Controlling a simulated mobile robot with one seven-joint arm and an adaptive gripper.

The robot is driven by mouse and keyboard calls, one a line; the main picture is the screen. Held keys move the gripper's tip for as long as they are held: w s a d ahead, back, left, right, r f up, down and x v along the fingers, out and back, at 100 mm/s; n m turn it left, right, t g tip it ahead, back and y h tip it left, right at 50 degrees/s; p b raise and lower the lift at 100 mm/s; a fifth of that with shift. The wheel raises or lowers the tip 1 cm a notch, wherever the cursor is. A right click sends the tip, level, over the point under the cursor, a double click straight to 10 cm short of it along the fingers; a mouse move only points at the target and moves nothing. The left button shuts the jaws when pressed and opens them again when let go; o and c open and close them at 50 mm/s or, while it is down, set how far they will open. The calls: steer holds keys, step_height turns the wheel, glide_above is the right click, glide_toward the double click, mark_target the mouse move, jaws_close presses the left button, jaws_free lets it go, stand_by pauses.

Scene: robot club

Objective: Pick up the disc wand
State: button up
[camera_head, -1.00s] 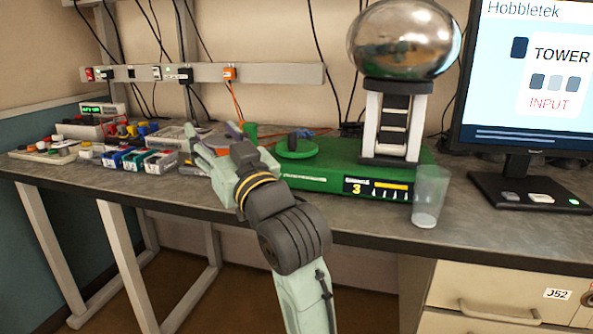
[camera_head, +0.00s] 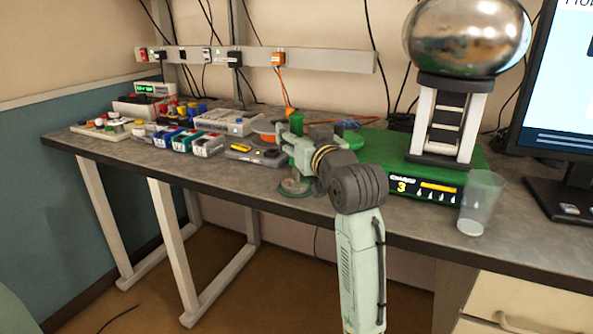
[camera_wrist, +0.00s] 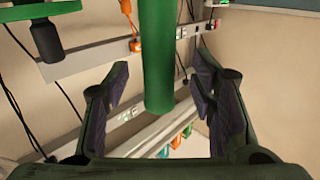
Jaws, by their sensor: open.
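The disc wand appears to be the green piece with a round disc (camera_head: 295,188) low on the bench near its front edge and an upright green handle (camera_head: 296,122) above it. My gripper (camera_head: 294,150) is at the handle's height, open and empty. In the wrist view the green handle (camera_wrist: 158,60) comes in from the top, and its end lies between my two spread fingers (camera_wrist: 160,105), with gaps on both sides. My fingers hide the handle's middle in the head view.
A green machine (camera_head: 412,185) with a metal dome (camera_head: 467,36) stands to the right of my gripper, with a clear cup (camera_head: 480,205) before it. A black multimeter (camera_head: 252,154) and several coloured boxes (camera_head: 170,138) lie to the left. A black knob (camera_wrist: 46,40) shows in the wrist view.

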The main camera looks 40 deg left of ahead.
steer(key=shift+x, duration=0.95)
steer(key=shift+r, duration=0.1)
jaws_close()
